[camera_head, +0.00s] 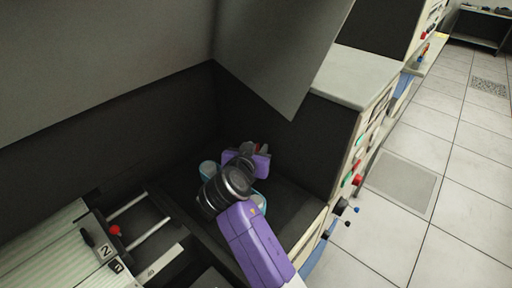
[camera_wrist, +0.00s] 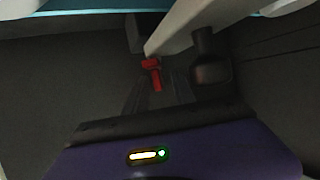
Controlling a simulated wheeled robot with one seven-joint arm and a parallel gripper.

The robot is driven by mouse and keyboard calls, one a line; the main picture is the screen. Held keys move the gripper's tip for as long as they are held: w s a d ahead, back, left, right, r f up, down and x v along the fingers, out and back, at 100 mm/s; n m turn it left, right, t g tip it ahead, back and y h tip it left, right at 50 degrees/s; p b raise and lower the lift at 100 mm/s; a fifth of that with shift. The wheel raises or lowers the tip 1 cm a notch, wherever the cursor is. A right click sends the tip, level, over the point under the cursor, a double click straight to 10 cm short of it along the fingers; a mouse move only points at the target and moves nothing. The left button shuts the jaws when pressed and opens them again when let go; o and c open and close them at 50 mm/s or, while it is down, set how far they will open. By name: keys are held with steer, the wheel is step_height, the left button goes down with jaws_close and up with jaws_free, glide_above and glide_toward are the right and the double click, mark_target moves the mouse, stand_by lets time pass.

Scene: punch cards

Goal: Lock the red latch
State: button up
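The red latch (camera_wrist: 152,72) shows in the wrist view as a small red T-shaped piece beside a pale bar. In the head view, a small bit of red (camera_head: 263,147) shows just past my gripper, in the dark recess. My gripper (camera_head: 258,151) is at the end of the purple arm, low in that recess. In the wrist view its dark fingers (camera_wrist: 162,92) look spread apart below the latch's head, with the red stem between them. Contact with the latch cannot be told. The fingers are dim and partly blend into the background.
A dark cylinder-shaped part (camera_wrist: 208,70) stands right of the latch. A grey panel (camera_head: 275,50) hangs over the recess. A rail unit with a red knob (camera_head: 115,230) is at the lower left. A button console (camera_head: 365,150) is at right, with open tiled floor (camera_head: 460,150) beyond.

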jaws_close()
steer(key=shift+f+b, duration=0.15)
steer(key=shift+b, duration=0.15)
steer(key=shift+a+f+m+h+b, duration=0.15)
steer(key=shift+m+h+b, duration=0.35)
steer(key=shift+b, duration=0.65)
steer(key=m+g+h+b, duration=0.2)
steer(key=m+h+b, duration=0.1)
steer(key=b, duration=0.3)
steer(key=shift+h+b, duration=0.3)
steer(key=shift+b, duration=0.1)
steer(key=shift+r+m+g+h+b, duration=0.25)
steer(key=shift+m+g+h+b, duration=0.15)
steer(key=shift+m+h+b, duration=0.4)
jaws_free()
steer(key=shift+y, duration=0.3)
